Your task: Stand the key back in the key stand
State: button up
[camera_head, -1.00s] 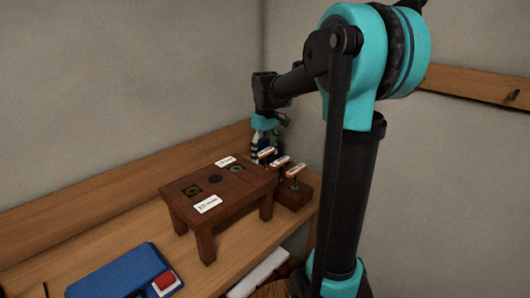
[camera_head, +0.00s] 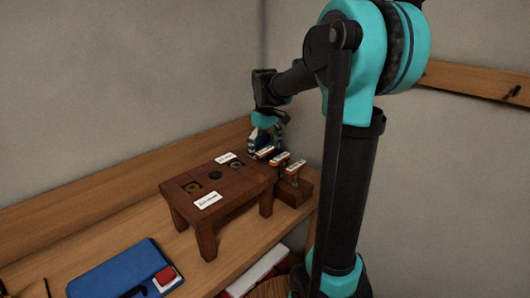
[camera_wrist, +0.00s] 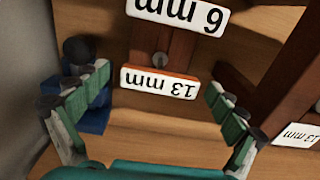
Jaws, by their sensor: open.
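The key stand (camera_head: 297,197) is a low brown wooden block at the right end of the bench. Several keys with orange-edged white tags (camera_head: 280,159) stand in or beside it. In the wrist view a key tagged 13 mm (camera_wrist: 160,86) lies between my spread fingers, with a round metal shaft top behind it. A 6 mm tag (camera_wrist: 178,14) shows beyond it, over the wooden stand (camera_wrist: 180,46). My gripper (camera_head: 268,143) is open at the far end of the row of keys. Its green-padded fingers (camera_wrist: 160,80) are apart from the 13 mm tag on both sides.
A small wooden stool-like table (camera_head: 228,190) with round inserts and white labels stands left of the stand. Its 13 mm label (camera_wrist: 298,135) shows at the wrist view's right. A dark blue object (camera_wrist: 92,118) is by the left finger. A blue case (camera_head: 118,272) lies in front.

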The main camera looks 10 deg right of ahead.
notch_tip(320, 180, up, 12)
jog(key=shift+f, duration=0.2)
dwell(0.4)
